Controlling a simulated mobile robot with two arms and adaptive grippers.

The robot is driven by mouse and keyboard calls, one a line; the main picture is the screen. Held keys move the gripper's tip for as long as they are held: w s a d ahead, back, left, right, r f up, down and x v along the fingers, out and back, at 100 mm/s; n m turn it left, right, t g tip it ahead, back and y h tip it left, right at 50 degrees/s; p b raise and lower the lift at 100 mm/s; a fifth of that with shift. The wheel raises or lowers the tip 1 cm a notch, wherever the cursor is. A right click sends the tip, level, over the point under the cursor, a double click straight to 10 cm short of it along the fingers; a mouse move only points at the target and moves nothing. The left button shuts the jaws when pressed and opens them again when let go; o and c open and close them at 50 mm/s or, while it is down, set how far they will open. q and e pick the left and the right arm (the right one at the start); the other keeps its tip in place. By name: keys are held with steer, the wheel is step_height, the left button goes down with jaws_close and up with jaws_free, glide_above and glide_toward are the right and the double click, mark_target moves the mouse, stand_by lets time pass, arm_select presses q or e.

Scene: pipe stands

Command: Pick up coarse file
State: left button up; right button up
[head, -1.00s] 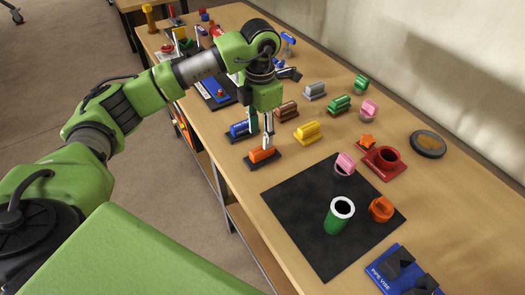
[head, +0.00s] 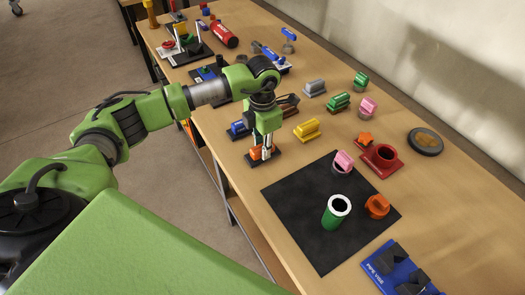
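My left gripper (head: 262,153) points down over a small orange block (head: 254,154) on a dark base near the table's left edge. Its fingers are low at the block and hide part of it. I cannot tell whether they are closed on it. Similar blocks stand close by: blue (head: 238,129), yellow (head: 307,129), grey (head: 315,87) and green (head: 340,102). No label shows which is the coarse file. My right gripper is not in view.
A black mat (head: 290,215) holds a green pipe (head: 336,212) with a white rim and an orange fitting (head: 377,206). A red flanged fitting (head: 381,158), a dark round disc (head: 425,142) and a blue pipe vise (head: 388,262) stand to the right. Bare wood lies at far right.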

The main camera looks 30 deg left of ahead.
arm_select(q)
jaws_close()
steer(key=shift+w, duration=0.1)
steer(key=shift+r+b, duration=0.55)
steer(key=s+d+r+b, duration=0.5)
steer(key=s+r, duration=0.7)
steer(key=s, duration=0.1)
steer(key=shift+d, duration=0.2)
steer(key=shift+c, duration=1.3)
jaws_free()
